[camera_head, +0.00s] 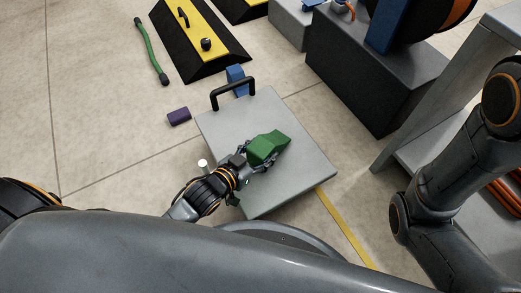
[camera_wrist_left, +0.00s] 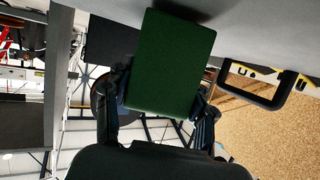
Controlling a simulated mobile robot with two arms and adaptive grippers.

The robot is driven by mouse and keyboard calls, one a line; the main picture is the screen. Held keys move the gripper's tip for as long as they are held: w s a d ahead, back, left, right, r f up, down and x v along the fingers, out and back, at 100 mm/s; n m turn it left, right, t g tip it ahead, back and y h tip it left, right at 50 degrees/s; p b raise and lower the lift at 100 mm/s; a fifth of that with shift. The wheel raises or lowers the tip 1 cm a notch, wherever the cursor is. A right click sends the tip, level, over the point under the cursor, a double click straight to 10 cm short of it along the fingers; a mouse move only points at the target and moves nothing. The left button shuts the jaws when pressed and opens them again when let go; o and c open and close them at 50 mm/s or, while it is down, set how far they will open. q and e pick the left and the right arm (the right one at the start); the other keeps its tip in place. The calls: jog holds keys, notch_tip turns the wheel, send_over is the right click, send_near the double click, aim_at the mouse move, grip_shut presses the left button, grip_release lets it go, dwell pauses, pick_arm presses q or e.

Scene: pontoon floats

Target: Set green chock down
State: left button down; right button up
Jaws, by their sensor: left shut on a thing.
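The green chock (camera_head: 268,147) is a wedge-shaped block over the grey plate (camera_head: 225,125), which has a black handle (camera_head: 233,93) at its far edge. My left gripper (camera_head: 253,164) is shut on the chock from its near side. In the left wrist view the chock (camera_wrist_left: 168,62) sits between the two fingers (camera_wrist_left: 160,112). The plate surface shows close beyond it along the top. I cannot tell whether the chock touches the plate. The right arm shows at the right, but its gripper is not in view.
A blue block (camera_head: 236,78) stands just behind the handle, and a purple block (camera_head: 179,116) lies left of the plate. A green bar (camera_head: 151,52) and a yellow-black ramp (camera_head: 203,38) lie farther back. A dark box (camera_head: 365,80) and grey shelving (camera_head: 425,95) stand at the right.

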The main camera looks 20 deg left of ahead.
pick_arm(q)
jog(key=shift+s+d+f, duration=0.1)
jog(key=shift+d+f, duration=0.05)
jog(key=shift+f, duration=0.4)
jog(key=shift+s+d+f, duration=0.1)
jog(key=shift+f, duration=0.4)
jog(key=shift+c, duration=1.9)
grip_release()
jog(key=shift+s+f, duration=0.15)
jog(key=shift+s+a, duration=0.25)
jog(key=shift+s, duration=0.2)
jog(key=s+r, duration=0.1)
jog(key=s+a+r, duration=0.1)
jog(key=s, duration=0.1)
jog(key=s+a+r, duration=0.1)
jog(key=r, duration=0.1)
jog(key=shift+s+a+r, duration=0.1)
jog(key=shift+s+a, duration=0.05)
jog(key=shift+s, duration=0.15)
jog(key=shift+s+a+r, duration=0.25)
jog(key=shift+s+r, duration=0.1)
jog(key=shift+r, duration=0.2)
